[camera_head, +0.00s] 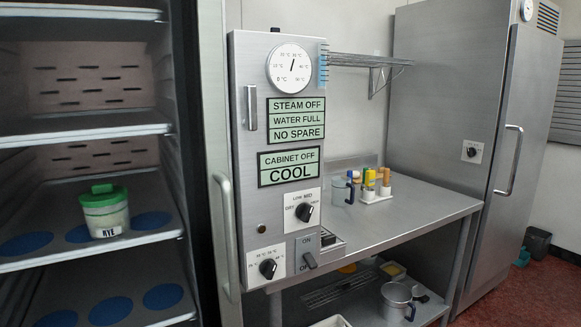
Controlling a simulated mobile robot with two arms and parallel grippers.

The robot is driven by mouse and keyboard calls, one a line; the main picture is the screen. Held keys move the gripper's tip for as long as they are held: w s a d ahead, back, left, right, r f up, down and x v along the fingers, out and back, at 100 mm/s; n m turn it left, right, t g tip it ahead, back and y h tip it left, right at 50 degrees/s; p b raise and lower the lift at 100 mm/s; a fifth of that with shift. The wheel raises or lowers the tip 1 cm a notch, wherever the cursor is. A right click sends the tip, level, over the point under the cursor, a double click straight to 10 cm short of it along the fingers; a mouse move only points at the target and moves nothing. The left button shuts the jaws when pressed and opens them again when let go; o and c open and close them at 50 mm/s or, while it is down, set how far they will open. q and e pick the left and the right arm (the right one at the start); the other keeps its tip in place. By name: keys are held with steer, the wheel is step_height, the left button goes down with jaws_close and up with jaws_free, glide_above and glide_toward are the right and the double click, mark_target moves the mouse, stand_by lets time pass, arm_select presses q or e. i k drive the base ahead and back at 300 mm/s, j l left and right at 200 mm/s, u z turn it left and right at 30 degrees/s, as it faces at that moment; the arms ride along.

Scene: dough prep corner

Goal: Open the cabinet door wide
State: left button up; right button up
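A tall cabinet with its interior exposed fills the left side. Its shelves (105,133) are in plain view, and a green-lidded jar labelled RYE (105,212) stands on one. The cabinet door (212,120) stands open at the right of the shelves, seen nearly edge-on, with a long vertical handle (227,235) on its outer side. How far it is swung is hard to tell from this angle. Neither of my grippers is in view.
A control panel (243,60) with dials and COOL signs stands just right of the door. A second tall steel cabinet (440,95) with a shut door (519,140) stands at right.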

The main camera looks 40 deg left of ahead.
mark_target(117, 206)
steer(key=u, duration=2.4)
